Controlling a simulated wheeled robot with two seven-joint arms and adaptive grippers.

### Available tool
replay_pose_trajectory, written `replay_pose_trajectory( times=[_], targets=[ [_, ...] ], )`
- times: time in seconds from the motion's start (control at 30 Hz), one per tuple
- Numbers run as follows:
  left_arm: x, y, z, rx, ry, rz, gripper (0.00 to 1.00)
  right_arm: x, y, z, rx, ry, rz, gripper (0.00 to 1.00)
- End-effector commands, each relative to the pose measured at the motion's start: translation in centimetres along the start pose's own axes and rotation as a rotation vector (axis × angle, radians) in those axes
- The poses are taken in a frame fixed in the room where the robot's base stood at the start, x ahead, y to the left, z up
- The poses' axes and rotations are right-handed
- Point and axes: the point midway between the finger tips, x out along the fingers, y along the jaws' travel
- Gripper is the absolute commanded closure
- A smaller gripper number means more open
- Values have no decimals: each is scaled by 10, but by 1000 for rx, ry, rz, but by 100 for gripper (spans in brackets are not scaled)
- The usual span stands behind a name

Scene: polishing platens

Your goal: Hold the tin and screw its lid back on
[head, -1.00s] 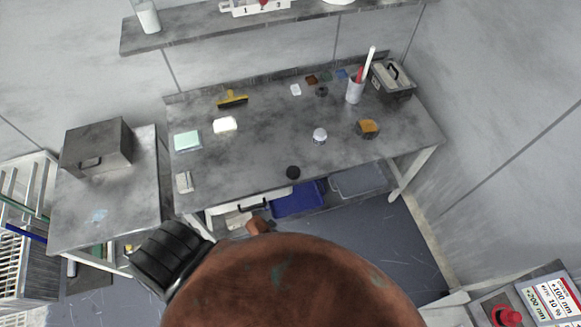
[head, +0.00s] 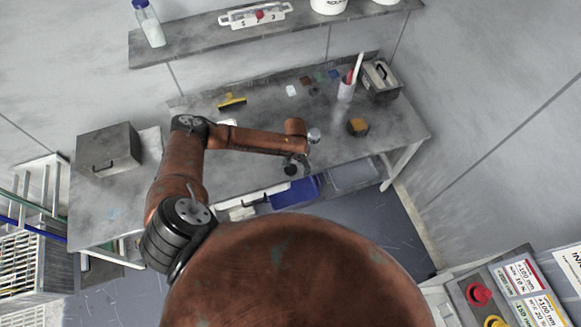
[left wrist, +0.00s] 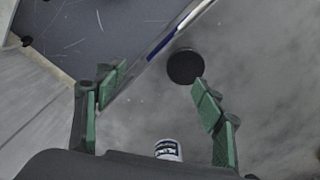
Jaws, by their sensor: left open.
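The tin (head: 314,135) is a small silvery-white round can on the bench, just beyond my left wrist in the head view. In the left wrist view the tin (left wrist: 168,150) shows a white label with dark print near the bottom edge, partly hidden by the gripper body. The black round lid (left wrist: 185,67) lies flat on the bench, apart from the tin, near the bench's front edge. My left gripper (left wrist: 158,82) is open and empty above the bench, its green-padded right finger close to the lid in the picture. My right gripper is out of view.
A cup with sticks (head: 346,92) and a dark lidded box (head: 380,82) stand at the back right. A yellow squeegee (head: 231,102) lies at the back. A blue bin (head: 296,194) is below the bench.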

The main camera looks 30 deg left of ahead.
Motion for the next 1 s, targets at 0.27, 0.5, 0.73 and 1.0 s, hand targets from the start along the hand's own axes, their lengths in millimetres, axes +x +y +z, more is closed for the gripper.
replay_pose_trajectory(
  times=[0.27, 0.5, 0.73, 1.0],
  targets=[
    [-22, -31, -1, -64, -31, -43, 37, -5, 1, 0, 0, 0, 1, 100],
    [-21, -30, -1, -63, -30, -42, 37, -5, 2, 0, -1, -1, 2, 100],
    [-2, -32, 0, -63, -31, -42, 37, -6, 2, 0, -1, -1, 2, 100],
    [5, -32, 0, -61, -29, -42, 37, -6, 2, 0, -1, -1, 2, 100]
  ],
)
